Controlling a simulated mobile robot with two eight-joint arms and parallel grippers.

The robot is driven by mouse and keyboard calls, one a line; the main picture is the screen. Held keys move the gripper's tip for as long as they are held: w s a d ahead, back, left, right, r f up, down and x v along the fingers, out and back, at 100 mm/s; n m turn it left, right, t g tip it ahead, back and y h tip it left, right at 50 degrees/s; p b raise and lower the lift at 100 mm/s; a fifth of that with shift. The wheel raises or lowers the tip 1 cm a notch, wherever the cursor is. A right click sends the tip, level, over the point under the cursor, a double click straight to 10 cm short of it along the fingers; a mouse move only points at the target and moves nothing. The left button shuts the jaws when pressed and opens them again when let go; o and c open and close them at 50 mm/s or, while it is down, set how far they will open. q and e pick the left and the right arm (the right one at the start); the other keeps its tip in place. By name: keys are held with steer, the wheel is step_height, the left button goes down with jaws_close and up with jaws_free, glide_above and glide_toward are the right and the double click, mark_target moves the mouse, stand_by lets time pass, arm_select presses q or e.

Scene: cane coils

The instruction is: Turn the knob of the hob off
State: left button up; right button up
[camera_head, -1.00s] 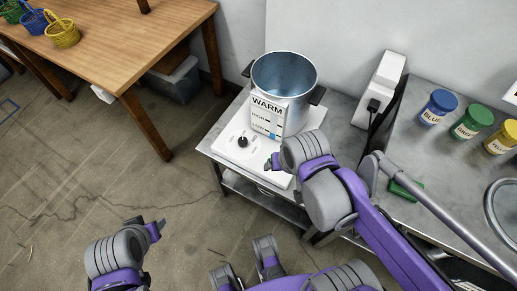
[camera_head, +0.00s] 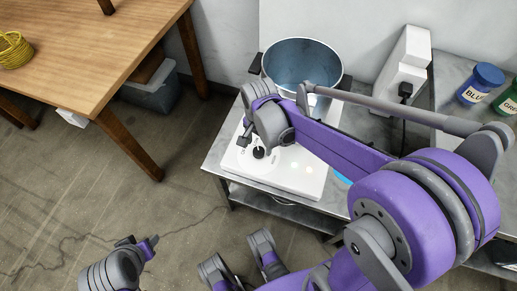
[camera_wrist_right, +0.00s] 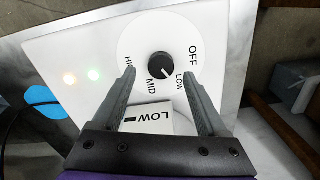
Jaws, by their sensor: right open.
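The white hob (camera_head: 305,180) stands on a grey metal table with its black knob (camera_head: 259,152) near the front left. In the right wrist view the knob (camera_wrist_right: 162,65) sits on a round dial marked OFF, LOW, MID and HIGH; I cannot tell its pointer setting for sure. My right gripper (camera_head: 246,132) is over the hob beside the knob. In the wrist view its open fingers (camera_wrist_right: 161,74) point at the dial, with the knob in line with the gap just beyond the tips. My left gripper (camera_head: 140,245) is low at left, away from the hob.
A metal pot (camera_head: 302,62) stands behind the knob. Two small lights, one reddish and one green (camera_wrist_right: 97,79), glow on the hob. A wooden table (camera_head: 95,55) is at left; a blue-lidded jar (camera_head: 480,84) is at right.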

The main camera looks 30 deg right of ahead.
mark_target(259, 151)
steer(key=shift+f+b, duration=0.3)
steer(key=shift+f, duration=1.4)
jaws_close()
